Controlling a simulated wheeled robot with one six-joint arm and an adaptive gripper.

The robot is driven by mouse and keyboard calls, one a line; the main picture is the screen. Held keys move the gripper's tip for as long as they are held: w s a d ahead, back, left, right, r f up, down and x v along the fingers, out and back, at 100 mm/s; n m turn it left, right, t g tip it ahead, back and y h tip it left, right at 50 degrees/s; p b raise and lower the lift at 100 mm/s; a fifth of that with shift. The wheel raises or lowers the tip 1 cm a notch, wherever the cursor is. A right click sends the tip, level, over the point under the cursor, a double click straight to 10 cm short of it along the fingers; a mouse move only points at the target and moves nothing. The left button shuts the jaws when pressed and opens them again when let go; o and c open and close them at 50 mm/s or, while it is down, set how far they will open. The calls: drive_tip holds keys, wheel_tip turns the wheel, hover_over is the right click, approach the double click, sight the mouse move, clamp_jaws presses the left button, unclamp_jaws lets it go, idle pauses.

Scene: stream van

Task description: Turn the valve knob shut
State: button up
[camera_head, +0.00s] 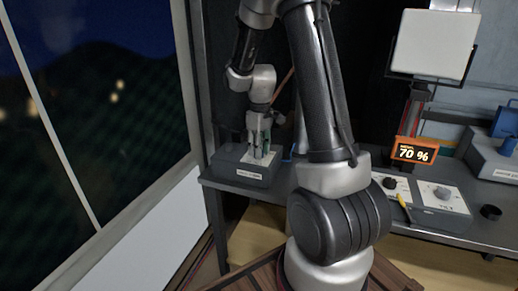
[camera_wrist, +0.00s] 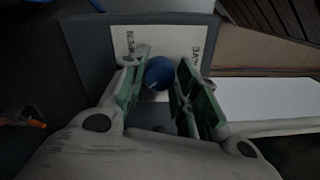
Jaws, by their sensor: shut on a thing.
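The blue valve knob (camera_wrist: 159,72) shows in the wrist view between the green-padded fingers of my gripper (camera_wrist: 161,78). It has a small light mark on its face. My gripper is shut on it. The knob sits on a grey box (camera_wrist: 85,50) with a pale label plate; one printed word looks like "OPEN", and other lettering is partly hidden by a finger. In the head view my gripper (camera_head: 261,145) points down onto the grey valve box (camera_head: 240,172) at the left end of the bench. The knob itself is hidden there by the fingers.
The grey bench (camera_head: 450,227) runs right from the valve box. On it are a "70 %" display (camera_head: 414,152), a control panel with dials (camera_head: 437,205), a black cup-like piece (camera_head: 490,212) and a blue-topped box (camera_head: 490,155). A window stands at left. My arm hides the bench's middle.

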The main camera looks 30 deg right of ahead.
drive_tip(key=shift+n, duration=0.6)
drive_tip(key=o, duration=1)
drive_tip(key=shift+r, duration=0.1)
drive_tip(key=r, duration=1.2)
drive_tip(key=shift+w+d, duration=0.15)
drive_tip(key=shift+d, duration=0.1)
drive_tip(key=shift+f, duration=0.1)
